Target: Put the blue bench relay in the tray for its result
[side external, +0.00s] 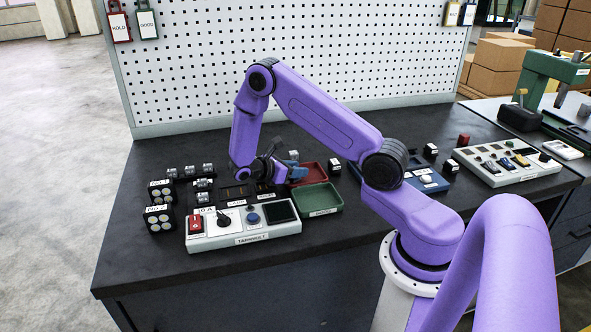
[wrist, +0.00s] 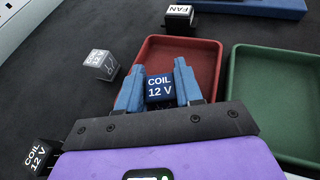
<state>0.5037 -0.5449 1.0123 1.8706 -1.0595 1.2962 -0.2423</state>
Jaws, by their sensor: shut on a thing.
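The dark blue relay (wrist: 160,88), marked COIL 12 V, sits between the two blue fingers of my gripper (wrist: 159,72) in the wrist view. My gripper is shut on it. The relay shows in front of the near left part of the red tray (wrist: 217,62); its height over the tray is hard to tell. The green tray (wrist: 236,105) lies to the right of the red one. In the side view my gripper (side external: 288,168) is at the left edge of the red tray (side external: 327,173), behind the green tray (side external: 318,203); the held relay is not clear there.
A grey relay (wrist: 101,65) lies left of the red tray, and a block marked FAN (wrist: 179,16) stands behind it. The test box (side external: 270,237) is in front. Red HOLD (side external: 120,27) and green GOOD (side external: 147,24) tags hang on the pegboard.

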